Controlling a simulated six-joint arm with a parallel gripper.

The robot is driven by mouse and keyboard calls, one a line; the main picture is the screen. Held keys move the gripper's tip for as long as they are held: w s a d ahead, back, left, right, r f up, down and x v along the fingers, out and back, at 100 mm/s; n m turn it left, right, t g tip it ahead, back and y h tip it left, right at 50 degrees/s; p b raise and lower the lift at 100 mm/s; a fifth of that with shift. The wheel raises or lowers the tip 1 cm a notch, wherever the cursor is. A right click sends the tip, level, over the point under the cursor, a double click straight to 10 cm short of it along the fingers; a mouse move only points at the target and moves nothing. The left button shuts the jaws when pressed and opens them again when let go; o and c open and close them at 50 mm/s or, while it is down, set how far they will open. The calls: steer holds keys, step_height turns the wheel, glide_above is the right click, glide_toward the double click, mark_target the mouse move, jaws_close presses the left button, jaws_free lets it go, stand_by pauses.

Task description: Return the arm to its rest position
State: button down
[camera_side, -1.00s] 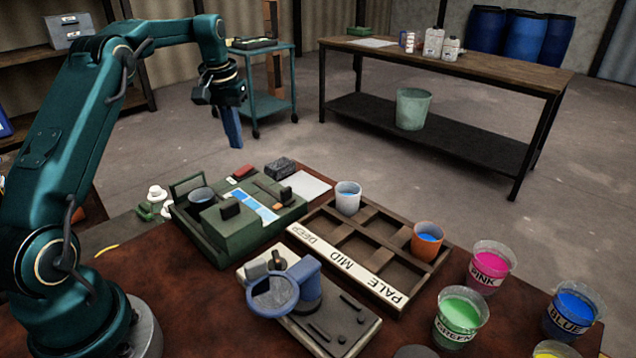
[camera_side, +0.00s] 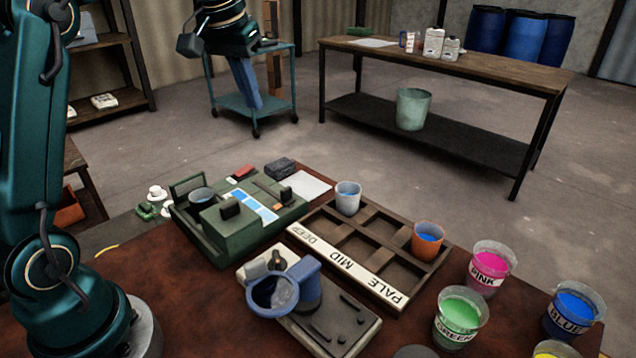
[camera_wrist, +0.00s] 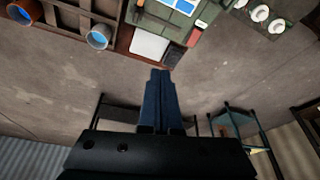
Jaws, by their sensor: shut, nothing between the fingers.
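My gripper (camera_side: 249,97) is up in the air at the top of the side view, above and behind the table, with its blue fingers pointing down. The fingers are together and hold nothing. In the wrist view my gripper (camera_wrist: 160,76) shows as a closed blue pair against the concrete floor. My arm stands upright at the left of the side view, and its upper part is cut off by the frame. No object touches the gripper.
On the table stand a green machine (camera_side: 240,222), a wooden rack (camera_side: 372,287) with two cups, a grey mixer (camera_side: 310,318) and dye vats, including a pink one (camera_side: 490,266). A workbench (camera_side: 450,66) and a teal cart (camera_side: 240,106) stand behind. The air around the gripper looks clear.

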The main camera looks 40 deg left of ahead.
steer(key=s+d+r+m+t, duration=0.1)
steer(key=s+d+r+m, duration=0.15)
steer(key=s+d, duration=0.4)
steer(key=s+d+f+m+h, duration=0.1)
steer(key=s+d+f, duration=0.6)
steer(key=s, duration=0.5)
step_height(320, 180, down, 3)
steer(key=shift+s+r+t, duration=0.15)
steer(key=shift+s+t, duration=0.25)
